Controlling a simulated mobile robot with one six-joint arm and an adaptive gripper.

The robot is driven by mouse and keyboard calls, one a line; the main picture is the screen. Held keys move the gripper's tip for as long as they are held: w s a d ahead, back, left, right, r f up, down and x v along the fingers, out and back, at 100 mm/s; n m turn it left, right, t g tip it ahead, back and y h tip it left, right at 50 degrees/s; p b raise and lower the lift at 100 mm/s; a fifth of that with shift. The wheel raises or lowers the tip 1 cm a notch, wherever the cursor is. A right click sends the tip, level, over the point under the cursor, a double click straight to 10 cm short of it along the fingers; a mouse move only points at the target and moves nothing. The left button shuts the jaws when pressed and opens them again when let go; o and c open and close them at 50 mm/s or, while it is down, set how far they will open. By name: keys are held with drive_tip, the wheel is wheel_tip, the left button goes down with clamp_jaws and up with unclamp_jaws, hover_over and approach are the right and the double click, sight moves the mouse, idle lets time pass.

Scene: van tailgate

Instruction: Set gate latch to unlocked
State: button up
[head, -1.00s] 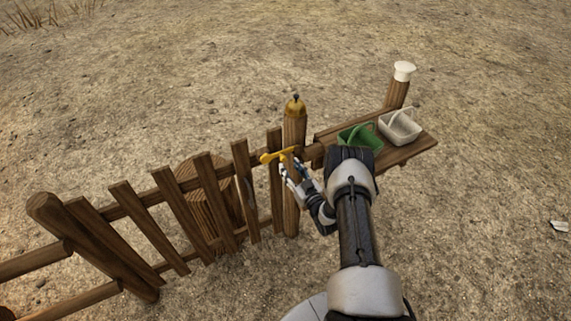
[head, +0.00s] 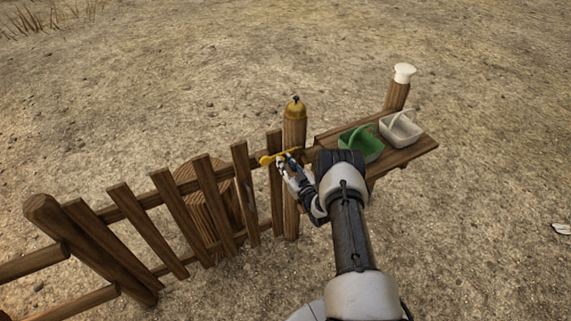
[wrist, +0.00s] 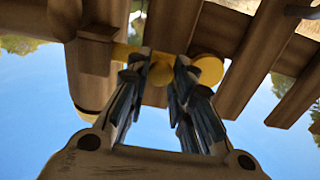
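The yellow gate latch (head: 266,160) lies roughly level across the gate's right end, beside the post with the yellow cap. My gripper (head: 285,160) is at the latch, coming from the front right. In the wrist view the fingers (wrist: 164,68) converge with a yellow part of the latch (wrist: 160,74) between their tips, and they look shut on it. A round yellow end of the latch (wrist: 208,69) shows to the right of the fingers. The fingers hide part of the latch, and its catch cannot be made out.
The slatted wooden gate (head: 172,226) runs left from the capped post (head: 294,130). A wooden shelf (head: 413,148) at right bears a green basket (head: 371,147) and a white basket (head: 401,128). A white-topped post (head: 398,90) stands behind. A stump (head: 192,178) is behind the gate. Open dirt surrounds everything.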

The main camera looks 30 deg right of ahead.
clamp_jaws()
